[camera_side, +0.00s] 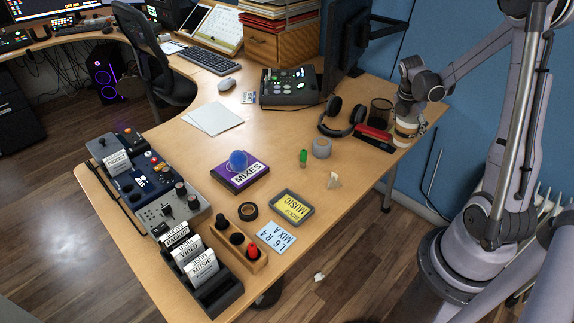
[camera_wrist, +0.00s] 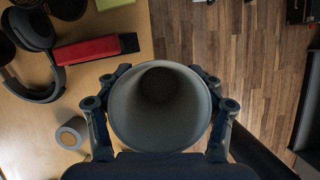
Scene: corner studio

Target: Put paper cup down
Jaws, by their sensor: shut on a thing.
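The paper cup (camera_side: 405,131) is at the right edge of the desk, in my gripper (camera_side: 408,112). In the wrist view I look down into the open, empty-looking mouth of the cup (camera_wrist: 160,105), with a finger of my gripper (camera_wrist: 160,110) on each side of it. My gripper is shut on the cup, and the cup looks upright. In the side view the cup appears at the desk's edge; I cannot tell whether its base touches the desk. In the wrist view it overlaps the desk edge, with floor to its right.
Left of the cup are a red stapler-like item (camera_side: 373,135), a dark mesh holder (camera_side: 380,112), headphones (camera_side: 342,118) and a grey tape roll (camera_side: 321,148). The desk (camera_side: 340,205) has free room in front of these. The floor (camera_wrist: 245,50) lies beyond its right edge.

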